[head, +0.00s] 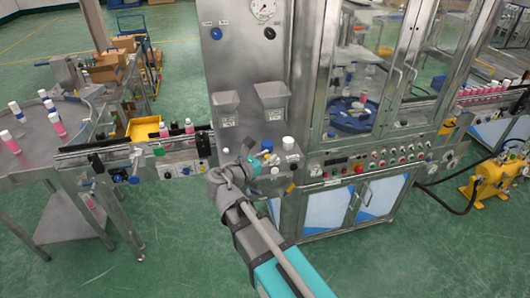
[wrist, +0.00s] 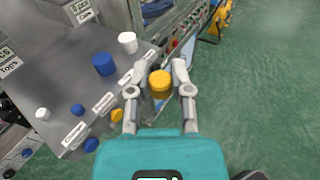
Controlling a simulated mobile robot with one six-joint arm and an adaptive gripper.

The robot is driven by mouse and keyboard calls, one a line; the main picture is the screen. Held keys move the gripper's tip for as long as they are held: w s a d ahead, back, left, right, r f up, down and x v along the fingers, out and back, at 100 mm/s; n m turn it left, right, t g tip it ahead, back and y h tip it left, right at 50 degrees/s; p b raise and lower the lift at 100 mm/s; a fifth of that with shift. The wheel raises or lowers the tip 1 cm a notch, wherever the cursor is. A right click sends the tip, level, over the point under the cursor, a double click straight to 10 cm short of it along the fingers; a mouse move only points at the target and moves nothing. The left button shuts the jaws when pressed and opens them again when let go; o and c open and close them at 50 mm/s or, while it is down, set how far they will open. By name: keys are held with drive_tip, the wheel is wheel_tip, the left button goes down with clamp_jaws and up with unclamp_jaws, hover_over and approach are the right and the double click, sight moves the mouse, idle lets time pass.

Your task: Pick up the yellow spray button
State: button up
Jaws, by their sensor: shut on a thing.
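The yellow spray button (wrist: 160,82) is between the two fingers of my gripper (wrist: 160,68) in the wrist view, a small cylinder with a rounded top. My gripper is shut on it, and it shows beyond the grey shelf's edge with green floor behind. In the head view my gripper (head: 246,160) is at the front of the shelf, and the button cannot be made out there. A small white button (wrist: 43,113) and a small blue button (wrist: 77,109) stand on the shelf (wrist: 60,90).
A larger blue cap (wrist: 104,63) and a white cap (wrist: 128,42) stand on the shelf left of my gripper. A yellow piece (wrist: 117,115) shows at the shelf edge beside my left finger. Two grey bins (head: 272,100) hang above the shelf. Open floor (wrist: 260,100) lies right.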

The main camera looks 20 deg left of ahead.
idle(0.7)
wheel_tip(320, 180, down, 9)
drive_tip(key=b, duration=0.9)
drive_tip(key=shift+f, duration=0.15)
drive_tip(key=shift+d, duration=0.1)
